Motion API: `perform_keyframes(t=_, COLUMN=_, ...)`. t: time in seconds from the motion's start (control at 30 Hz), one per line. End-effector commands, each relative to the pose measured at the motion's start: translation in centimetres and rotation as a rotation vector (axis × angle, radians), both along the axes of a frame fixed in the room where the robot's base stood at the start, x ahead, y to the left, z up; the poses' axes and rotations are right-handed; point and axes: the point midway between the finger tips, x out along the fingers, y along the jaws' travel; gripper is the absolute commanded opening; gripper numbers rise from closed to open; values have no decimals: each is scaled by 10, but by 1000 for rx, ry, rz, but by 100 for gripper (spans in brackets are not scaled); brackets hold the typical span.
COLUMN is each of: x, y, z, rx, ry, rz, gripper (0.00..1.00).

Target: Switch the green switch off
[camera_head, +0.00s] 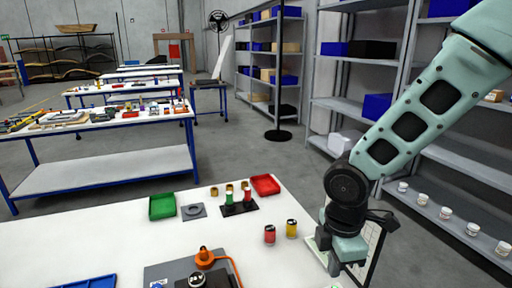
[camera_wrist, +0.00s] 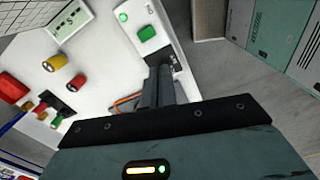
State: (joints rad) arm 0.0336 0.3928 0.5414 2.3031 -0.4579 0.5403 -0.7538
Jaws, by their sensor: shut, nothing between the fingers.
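In the head view my gripper (camera_head: 347,266) is over the near right part of the white table (camera_head: 110,235). The switch cannot be made out clearly there.
A red can (camera_head: 270,234) and a yellow can (camera_head: 291,228) stand left of my gripper. Farther back are a green bin (camera_head: 162,206), a red bin (camera_head: 265,185) and a black holder (camera_head: 240,208).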

Motion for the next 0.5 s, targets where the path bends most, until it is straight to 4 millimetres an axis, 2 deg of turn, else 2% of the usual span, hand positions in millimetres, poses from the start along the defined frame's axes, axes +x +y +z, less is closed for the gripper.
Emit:
perform_keyframes(t=0.1, x=-46, y=16, z=9, rx=-7, ry=-16, rz=-256, gripper=0)
perform_keyframes(t=0.3, x=-117, y=31, z=23, rx=36, ry=-7, rz=-684, gripper=0)
perform_keyframes(t=0.4, x=-141, y=34, z=26, rx=60, ry=9, rz=-830, gripper=0)
perform_keyframes(t=0.5, x=-154, y=36, z=28, rx=76, ry=24, rz=-916, gripper=0)
